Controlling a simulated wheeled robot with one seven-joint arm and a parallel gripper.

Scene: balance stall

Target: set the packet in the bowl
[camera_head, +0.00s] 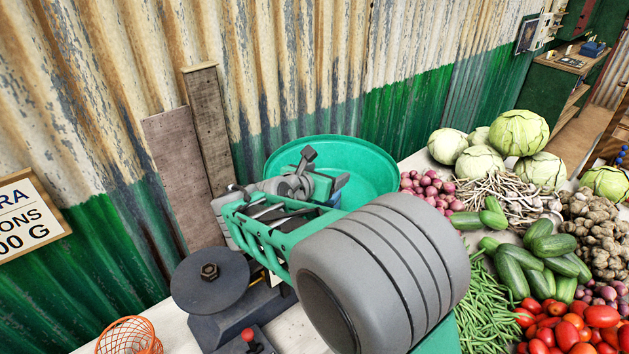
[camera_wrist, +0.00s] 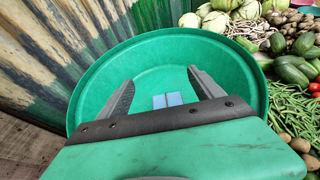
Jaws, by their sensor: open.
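The large green bowl (camera_head: 372,152) stands behind my arm against the corrugated wall, and it fills much of the wrist view (camera_wrist: 92,88). My gripper (camera_head: 325,168) is over the bowl, with its two grey fingers spread apart in the wrist view (camera_wrist: 160,85). A small light-blue packet (camera_wrist: 174,99) shows inside the bowl, between the open fingers and close to the gripper's dark edge. The fingers are clear of it on both sides. Its near part is hidden by the gripper. In the head view my arm covers the packet's place and the bowl's near side.
A dark scale with a round plate (camera_head: 210,279) stands left of my arm, with an orange wire basket (camera_head: 130,337) in front. Cabbages (camera_head: 520,132), red onions (camera_head: 430,187), cucumbers (camera_head: 545,245), green beans (camera_head: 485,315) and tomatoes (camera_head: 567,332) crowd the right side.

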